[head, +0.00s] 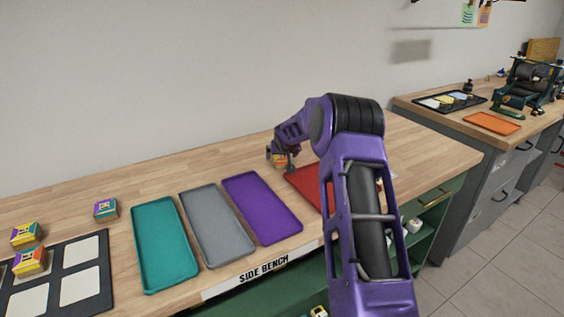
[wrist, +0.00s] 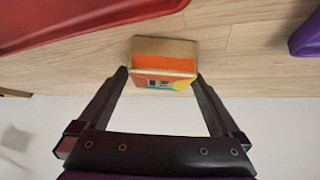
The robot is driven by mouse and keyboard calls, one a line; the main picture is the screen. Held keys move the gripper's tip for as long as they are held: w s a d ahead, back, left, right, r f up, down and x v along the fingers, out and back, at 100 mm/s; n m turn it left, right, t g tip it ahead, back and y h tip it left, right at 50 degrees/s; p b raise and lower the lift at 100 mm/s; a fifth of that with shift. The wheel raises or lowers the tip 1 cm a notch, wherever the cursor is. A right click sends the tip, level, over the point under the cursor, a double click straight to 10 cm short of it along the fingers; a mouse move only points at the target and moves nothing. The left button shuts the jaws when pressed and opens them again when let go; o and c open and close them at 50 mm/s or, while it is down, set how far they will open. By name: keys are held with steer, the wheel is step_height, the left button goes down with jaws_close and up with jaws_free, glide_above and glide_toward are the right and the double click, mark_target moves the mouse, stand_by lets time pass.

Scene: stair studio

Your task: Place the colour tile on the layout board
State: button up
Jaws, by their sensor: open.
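A small wooden tile block (wrist: 163,60) with an orange face and a patterned label stands on the bench in the wrist view. It is between the fingertips of my gripper (wrist: 160,76), which is open. I cannot tell whether either finger touches it. In the head view my gripper (head: 286,161) is at the back of the bench, and the block (head: 277,160) shows partly beside it. The black layout board (head: 106,272) with pale squares lies at the lower left. One colourful block (head: 30,261) sits on it, and another (head: 25,235) is at its back edge.
Teal (head: 165,245), grey (head: 216,225) and purple (head: 262,208) trays lie between the board and my arm. A red tray (head: 308,187) is partly hidden by my arm. Another block (head: 106,210) stands left of the teal tray. A wall runs behind the bench.

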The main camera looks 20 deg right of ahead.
steer(key=c, duration=1.5)
step_height(320, 180, up, 10)
steer(key=shift+p, duration=0.85)
